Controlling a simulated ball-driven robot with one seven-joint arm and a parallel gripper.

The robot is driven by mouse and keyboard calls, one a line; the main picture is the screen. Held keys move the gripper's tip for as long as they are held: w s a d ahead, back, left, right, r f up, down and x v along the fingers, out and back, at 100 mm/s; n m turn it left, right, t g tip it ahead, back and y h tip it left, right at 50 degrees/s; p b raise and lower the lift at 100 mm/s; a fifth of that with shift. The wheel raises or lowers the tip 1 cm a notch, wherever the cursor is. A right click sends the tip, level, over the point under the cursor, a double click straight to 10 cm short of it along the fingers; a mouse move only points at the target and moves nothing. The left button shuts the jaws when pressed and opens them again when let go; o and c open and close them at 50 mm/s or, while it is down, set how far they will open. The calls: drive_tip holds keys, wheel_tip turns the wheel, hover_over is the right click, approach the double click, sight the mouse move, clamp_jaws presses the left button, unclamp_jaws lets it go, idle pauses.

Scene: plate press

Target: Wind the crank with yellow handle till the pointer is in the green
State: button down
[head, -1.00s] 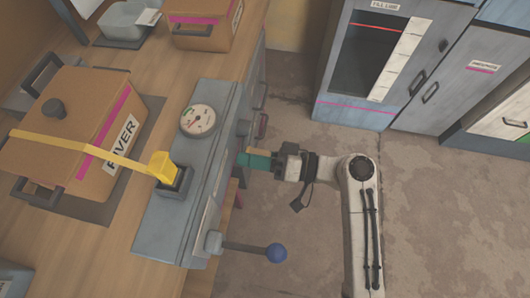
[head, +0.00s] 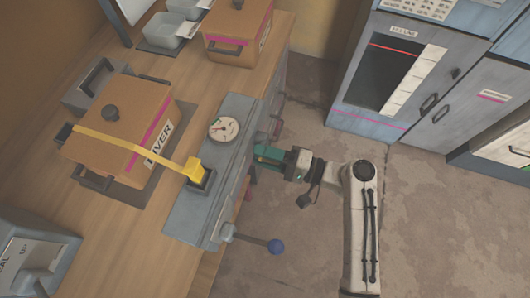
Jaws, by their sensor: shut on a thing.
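The press (head: 190,218) is a grey-blue body along the bench edge, with a round white gauge (head: 223,130) on top. The gauge shows a small green patch and a dark pointer; it is too small to tell whether the pointer lies in the green. My gripper (head: 262,156), with green fingers, is at the press's right side, below the gauge. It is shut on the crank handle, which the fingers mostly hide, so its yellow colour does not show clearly.
A long yellow lever (head: 140,146) reaches from the press across a brown lidded box (head: 118,125). A rod with a blue ball (head: 275,246) sticks out below my gripper.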

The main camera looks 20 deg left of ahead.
drive_tip(key=shift+w+r+m, duration=0.15)
drive_tip(key=shift+m, duration=0.25)
drive_tip(key=c, duration=0.8)
unclamp_jaws()
drive_tip(key=shift+d, duration=0.15)
drive_tip(key=d, duration=0.5)
drive_tip(key=d+b, duration=0.1)
drive_tip(key=d, duration=0.4)
drive_tip(key=shift+s+d, duration=0.2)
drive_tip(key=shift+d, duration=0.1)
